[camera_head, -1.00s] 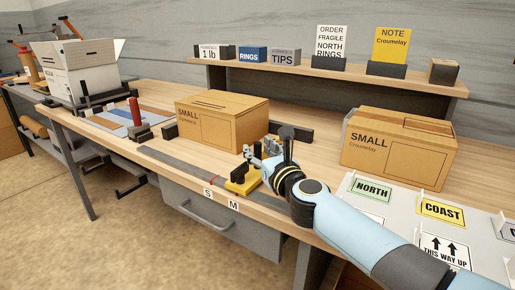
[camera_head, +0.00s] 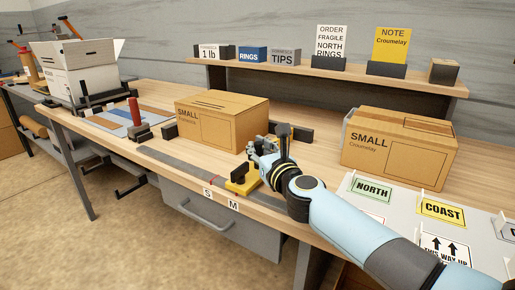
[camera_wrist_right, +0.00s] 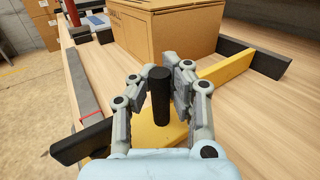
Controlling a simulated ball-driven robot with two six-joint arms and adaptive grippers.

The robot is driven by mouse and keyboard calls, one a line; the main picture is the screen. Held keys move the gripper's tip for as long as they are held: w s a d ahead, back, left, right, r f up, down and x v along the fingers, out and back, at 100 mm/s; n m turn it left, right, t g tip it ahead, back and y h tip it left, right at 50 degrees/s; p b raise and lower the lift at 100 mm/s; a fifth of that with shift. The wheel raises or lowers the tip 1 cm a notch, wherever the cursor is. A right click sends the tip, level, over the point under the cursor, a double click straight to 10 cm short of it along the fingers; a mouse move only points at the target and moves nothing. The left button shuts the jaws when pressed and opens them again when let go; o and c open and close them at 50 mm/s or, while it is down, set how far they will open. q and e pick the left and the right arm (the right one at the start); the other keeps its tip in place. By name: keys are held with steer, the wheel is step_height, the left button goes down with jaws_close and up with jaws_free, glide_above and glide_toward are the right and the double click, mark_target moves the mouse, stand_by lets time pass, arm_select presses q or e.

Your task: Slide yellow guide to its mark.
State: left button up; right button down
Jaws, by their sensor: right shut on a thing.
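The yellow guide (camera_head: 243,187) sits on the dark rail (camera_head: 185,167) along the table's front edge, close to the letter labels S (camera_head: 208,194) and M (camera_head: 233,205). A thin red line (camera_head: 214,180) crosses the rail left of the guide. My right gripper (camera_head: 262,152) is at the guide. In the right wrist view, its fingers (camera_wrist_right: 162,85) are shut on the guide's upright black handle (camera_wrist_right: 159,98). The guide's yellow base (camera_wrist_right: 150,138) and yellow bar (camera_wrist_right: 228,67) also show there. My left gripper is not in view.
A small carton (camera_head: 222,120) stands just behind the guide, with a dark block (camera_head: 292,131) at its right. Another small carton (camera_head: 397,150) and a label board (camera_head: 395,188) are at right. The rail left of the guide looks clear.

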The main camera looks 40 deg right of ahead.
steer(key=shift+f, duration=0.1)
steer(key=w+a, duration=0.1)
steer(key=w, duration=0.1)
steer(key=w+a+b, duration=0.1)
steer(key=w, duration=0.2)
steer(key=w+a, duration=0.1)
steer(key=w, duration=0.1)
steer(key=shift+w+f, duration=0.1)
steer(key=shift+w, duration=0.1)
steer(key=shift+a, duration=0.1)
steer(key=c, duration=1.5)
jaws_free()
steer(key=shift+a, duration=0.15)
steer(key=shift+c, duration=0.2)
steer(key=o, duration=0.3)
steer(key=shift+o, duration=0.2)
steer(key=shift+s, duration=0.15)
glide_above(249, 183)
